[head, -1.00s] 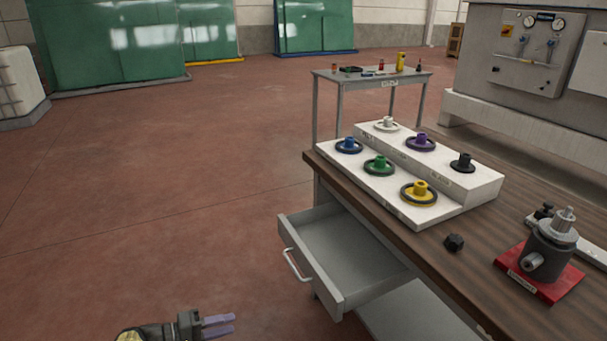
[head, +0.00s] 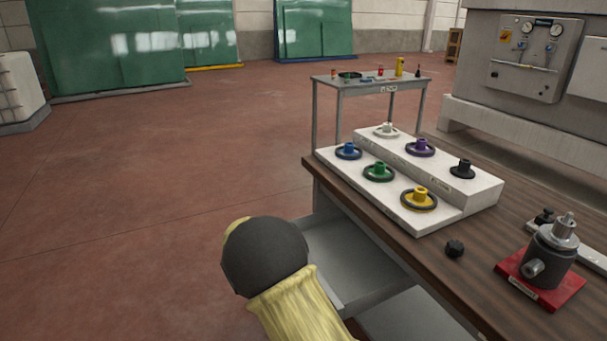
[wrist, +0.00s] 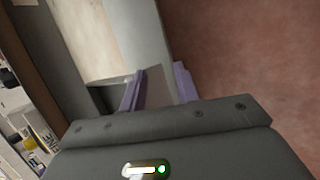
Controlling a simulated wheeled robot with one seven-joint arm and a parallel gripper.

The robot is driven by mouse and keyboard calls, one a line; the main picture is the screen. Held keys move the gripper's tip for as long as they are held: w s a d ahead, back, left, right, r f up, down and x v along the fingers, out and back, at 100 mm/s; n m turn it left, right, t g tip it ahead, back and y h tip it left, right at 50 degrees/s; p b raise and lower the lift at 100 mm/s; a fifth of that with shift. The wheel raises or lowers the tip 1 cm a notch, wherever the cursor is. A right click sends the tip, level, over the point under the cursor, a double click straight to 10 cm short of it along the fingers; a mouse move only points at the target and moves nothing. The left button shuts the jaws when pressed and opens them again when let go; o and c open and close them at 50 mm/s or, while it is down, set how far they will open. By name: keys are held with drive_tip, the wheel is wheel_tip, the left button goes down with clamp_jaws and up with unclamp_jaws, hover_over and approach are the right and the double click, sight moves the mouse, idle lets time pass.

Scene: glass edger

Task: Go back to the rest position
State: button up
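My gripper (wrist: 160,68) shows in the wrist view with its two purple fingers apart and nothing between them. In the head view my yellow and dark arm covers part of the drawer, and the gripper cannot be seen. The grey drawer (head: 380,274) under the wooden workbench (head: 480,285) stands pulled out and looks empty.
A white stepped stand (head: 478,190) with several coloured ringed knobs sits on the bench. A black knob (head: 455,249) and a grey device on a red base (head: 540,282) are nearer. A grey side table (head: 345,84) stands behind. The floor at left is clear.

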drive_tip(key=s+d+r+m+t+y, duration=0.2)
drive_tip(key=s+d+r+y, duration=0.2)
drive_tip(key=s+d, duration=0.3)
drive_tip(key=s+d+r+m+t+y, duration=0.1)
drive_tip(key=s+d+r+t+y, duration=0.15)
drive_tip(key=s+d+r, duration=0.4)
wheel_tip(320, 180, up, 16)
drive_tip(key=d+g+p, duration=0.1)
drive_tip(key=p, duration=1.6)
drive_tip(key=shift+s+y+p, duration=0.35)
drive_tip(key=shift+y+p, duration=0.05)
drive_tip(key=shift+y, duration=0.05)
drive_tip(key=shift+w+d, duration=0.1)
